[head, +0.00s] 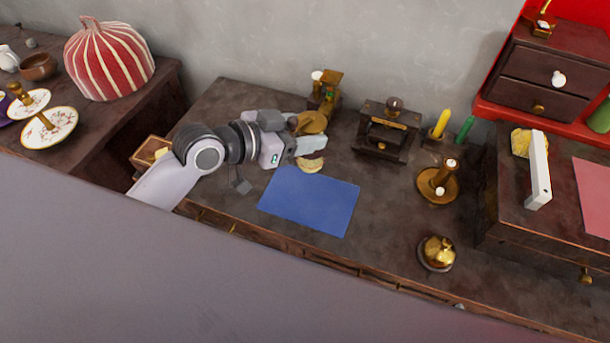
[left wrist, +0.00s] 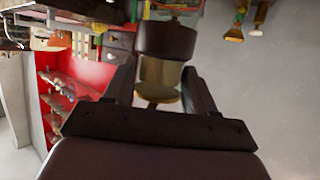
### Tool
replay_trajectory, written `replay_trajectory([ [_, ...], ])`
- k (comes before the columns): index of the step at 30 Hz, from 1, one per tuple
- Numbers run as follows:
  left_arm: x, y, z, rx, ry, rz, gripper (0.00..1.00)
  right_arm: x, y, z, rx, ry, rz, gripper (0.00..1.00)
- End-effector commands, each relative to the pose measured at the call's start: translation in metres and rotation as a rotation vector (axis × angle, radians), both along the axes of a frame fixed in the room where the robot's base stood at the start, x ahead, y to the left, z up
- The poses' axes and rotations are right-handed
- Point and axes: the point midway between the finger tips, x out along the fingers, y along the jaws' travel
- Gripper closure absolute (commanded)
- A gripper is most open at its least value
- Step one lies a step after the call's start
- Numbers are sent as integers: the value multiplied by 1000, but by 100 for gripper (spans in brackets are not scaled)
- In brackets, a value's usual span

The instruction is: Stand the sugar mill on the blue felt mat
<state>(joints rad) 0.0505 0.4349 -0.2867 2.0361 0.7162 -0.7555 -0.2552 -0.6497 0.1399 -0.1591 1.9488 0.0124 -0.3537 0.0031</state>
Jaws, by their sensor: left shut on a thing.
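The blue felt mat (head: 310,203) lies flat and bare on the dark table in the head view. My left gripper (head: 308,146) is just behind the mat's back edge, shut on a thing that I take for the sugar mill. In the left wrist view the sugar mill (left wrist: 160,72) has a brass body between the fingers and a broad dark brown end. In the head view the gripper hides most of it; round brass-coloured parts show on either side of the fingers. I cannot tell whether it touches the table. My right gripper is not in view.
A dark wooden box with a knob (head: 388,130) stands right of the gripper, and a brass candlestick (head: 438,184) is right of the mat. Brass pieces (head: 326,88) stand behind the gripper.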

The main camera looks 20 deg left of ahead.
Motion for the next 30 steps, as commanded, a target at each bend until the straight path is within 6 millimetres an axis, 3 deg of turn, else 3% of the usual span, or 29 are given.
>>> replay_trajectory([
  [3, 0, 0, -34, -2, 2, 1, 90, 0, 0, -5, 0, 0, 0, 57],
  [9, 0, 0, -75, -2, -2, 2, 90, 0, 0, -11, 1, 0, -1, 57],
  [16, 1, 0, -96, -2, -3, 1, 90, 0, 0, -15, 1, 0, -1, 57],
  [22, 1, 0, -126, -2, -3, 1, 90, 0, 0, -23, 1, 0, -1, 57],
  [30, 1, 0, -130, -2, -6, 1, 90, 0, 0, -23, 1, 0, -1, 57],
])
